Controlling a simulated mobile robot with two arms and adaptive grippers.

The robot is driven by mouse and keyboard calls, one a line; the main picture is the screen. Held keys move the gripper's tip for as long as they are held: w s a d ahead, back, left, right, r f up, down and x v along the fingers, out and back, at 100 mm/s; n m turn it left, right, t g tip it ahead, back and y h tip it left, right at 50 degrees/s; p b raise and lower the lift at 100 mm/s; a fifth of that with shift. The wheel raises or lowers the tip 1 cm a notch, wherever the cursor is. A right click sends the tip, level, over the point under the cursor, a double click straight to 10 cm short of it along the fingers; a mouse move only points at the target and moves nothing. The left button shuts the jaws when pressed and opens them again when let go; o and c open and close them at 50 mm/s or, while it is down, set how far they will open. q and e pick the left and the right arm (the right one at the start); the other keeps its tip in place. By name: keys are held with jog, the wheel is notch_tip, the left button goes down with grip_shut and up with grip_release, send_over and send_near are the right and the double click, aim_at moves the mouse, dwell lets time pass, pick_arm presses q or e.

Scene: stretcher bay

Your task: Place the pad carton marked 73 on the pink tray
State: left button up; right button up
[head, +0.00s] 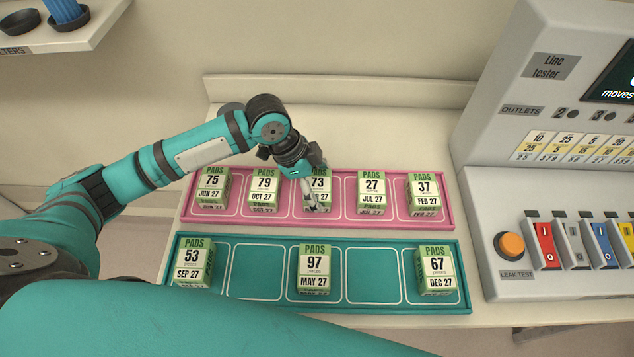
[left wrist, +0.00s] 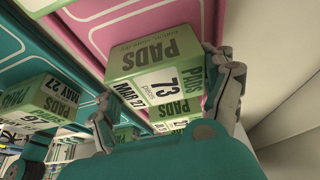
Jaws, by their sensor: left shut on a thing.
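The pad carton marked 73 (head: 319,184) is in the middle compartment of the pink tray (head: 448,203), upright like its neighbours. I cannot tell whether its base touches the tray. My left gripper (head: 311,203) is shut on it, and its wrist and fingers cover part of the carton. In the left wrist view the carton marked 73 (left wrist: 160,85) sits between the two fingers (left wrist: 168,98), with the pink tray (left wrist: 130,22) beyond it. My right gripper does not show.
Cartons 75 (head: 212,187), 79 (head: 264,187), 27 (head: 371,187) and 37 (head: 423,190) fill the other pink compartments. The teal tray (head: 462,300) in front holds cartons 53 (head: 193,262), 97 (head: 313,268) and 67 (head: 436,268), with two empty compartments. A line tester (head: 510,150) stands right.

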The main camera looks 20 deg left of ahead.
pick_arm(q)
jog(key=shift+f, duration=0.1)
jog(key=o, duration=1.2)
jog(key=b+v, duration=0.1)
jog(key=v, duration=1.1)
